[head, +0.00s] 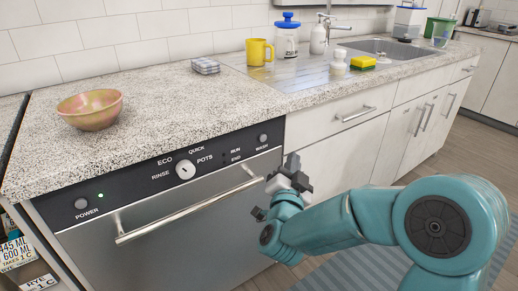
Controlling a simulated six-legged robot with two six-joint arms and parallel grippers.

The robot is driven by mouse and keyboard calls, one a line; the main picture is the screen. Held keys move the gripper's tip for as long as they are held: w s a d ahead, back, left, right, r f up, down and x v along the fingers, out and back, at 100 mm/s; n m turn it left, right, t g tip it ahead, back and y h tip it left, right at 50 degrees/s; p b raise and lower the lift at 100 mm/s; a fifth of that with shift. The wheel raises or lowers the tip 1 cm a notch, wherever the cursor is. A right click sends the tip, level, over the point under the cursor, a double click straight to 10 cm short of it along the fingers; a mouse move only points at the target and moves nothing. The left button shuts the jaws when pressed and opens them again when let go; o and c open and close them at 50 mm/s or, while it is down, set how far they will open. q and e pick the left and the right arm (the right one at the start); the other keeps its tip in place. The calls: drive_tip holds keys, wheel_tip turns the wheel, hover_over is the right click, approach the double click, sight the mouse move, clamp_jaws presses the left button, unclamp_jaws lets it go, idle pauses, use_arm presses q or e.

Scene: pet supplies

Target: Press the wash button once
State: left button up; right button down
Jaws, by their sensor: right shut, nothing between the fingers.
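The wash button (263,138) is a small round grey button at the right end of the dishwasher's dark control panel (135,179), with its label just below it. My right gripper (288,173) is shut and empty. In the picture it is below and to the right of the wash button, near the dishwasher's right edge, and apart from the button. The button is not covered. My left gripper is not in view.
A bar handle (190,210) sticks out across the dishwasher door below the panel. The panel also has a dial (185,170), a power button (81,204) and a lit green light (100,196). A bowl (90,109) stands on the speckled counter (165,100) above.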

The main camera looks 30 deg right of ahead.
sight(263, 138)
idle(0.3)
drive_tip(key=shift+w+a+f+p, duration=0.15)
drive_tip(key=shift+w+p, duration=0.2)
drive_tip(key=shift+w, duration=1.15)
drive_tip(key=shift+w+a+r+p, duration=0.1)
drive_tip(key=shift+w+p, duration=0.3)
drive_tip(key=shift+w, duration=1.05)
drive_tip(key=shift+w+a+f+p, duration=0.15)
drive_tip(key=shift+w+p, duration=0.2)
drive_tip(key=shift+w, duration=1.15)
drive_tip(key=shift+r, duration=0.1)
drive_tip(key=shift+w, duration=0.15)
drive_tip(key=shift+w, duration=0.25)
